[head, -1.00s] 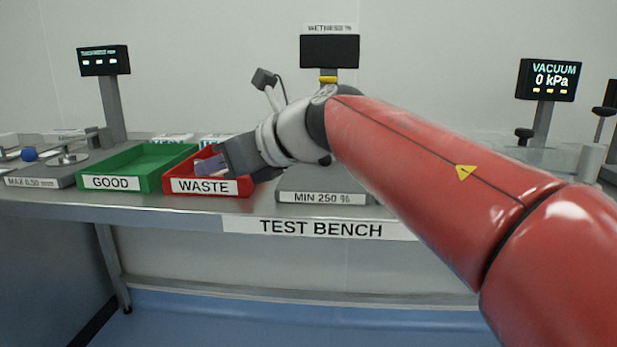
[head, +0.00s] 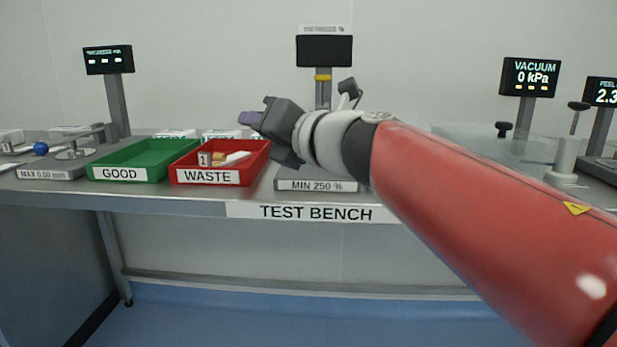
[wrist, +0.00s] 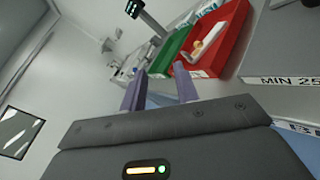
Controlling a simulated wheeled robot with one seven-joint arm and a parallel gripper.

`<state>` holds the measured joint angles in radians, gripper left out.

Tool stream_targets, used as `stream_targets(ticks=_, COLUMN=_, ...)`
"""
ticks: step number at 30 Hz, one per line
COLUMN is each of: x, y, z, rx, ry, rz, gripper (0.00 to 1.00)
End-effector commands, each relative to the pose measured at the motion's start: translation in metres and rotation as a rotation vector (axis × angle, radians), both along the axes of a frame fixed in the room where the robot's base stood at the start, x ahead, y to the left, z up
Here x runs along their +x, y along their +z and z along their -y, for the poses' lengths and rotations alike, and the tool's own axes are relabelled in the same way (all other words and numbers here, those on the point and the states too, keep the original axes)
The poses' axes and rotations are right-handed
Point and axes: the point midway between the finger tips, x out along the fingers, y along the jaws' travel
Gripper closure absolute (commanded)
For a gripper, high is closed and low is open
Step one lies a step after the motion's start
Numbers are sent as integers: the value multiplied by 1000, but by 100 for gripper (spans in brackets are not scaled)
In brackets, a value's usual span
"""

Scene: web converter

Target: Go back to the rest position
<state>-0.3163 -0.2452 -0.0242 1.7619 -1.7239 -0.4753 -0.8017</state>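My gripper (head: 252,120) is in the air above and just right of the red WASTE tray (head: 208,176). In the wrist view my gripper (wrist: 157,80) has its two purple fingers apart with nothing between them. The red tray also shows in the wrist view (wrist: 238,40). Inside it lie a white piece (head: 236,158) and a small orange-brown piece with a tag marked 1 (head: 206,159). My arm reaches in from the right of the head view.
The green GOOD tray (head: 125,174) stands left of the red tray and looks empty. A grey MIN 250 % plate (head: 316,185) lies below my wrist. A dark display on a post (head: 324,50) stands behind my wrist. A VACUUM display (head: 531,77) is at right.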

Motion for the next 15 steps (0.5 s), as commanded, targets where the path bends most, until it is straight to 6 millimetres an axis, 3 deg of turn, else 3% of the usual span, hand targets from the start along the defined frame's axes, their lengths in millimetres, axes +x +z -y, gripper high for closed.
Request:
stream_targets(ticks=4, x=6, y=-4, z=60, rx=332, ry=-236, rz=-165, gripper=69)
stream_targets(ticks=7, x=3, y=-28, z=119, rx=647, ry=-455, rz=-334, gripper=69)
stream_targets(ticks=9, x=-8, y=-59, z=161, rx=882, ry=-625, rz=-467, gripper=69)
stream_targets(ticks=12, x=-33, y=-115, z=208, rx=1190, ry=-853, rz=-649, gripper=69)
stream_targets(ticks=15, x=-71, y=-176, z=237, rx=1467, ry=-1072, rz=-823, gripper=69)
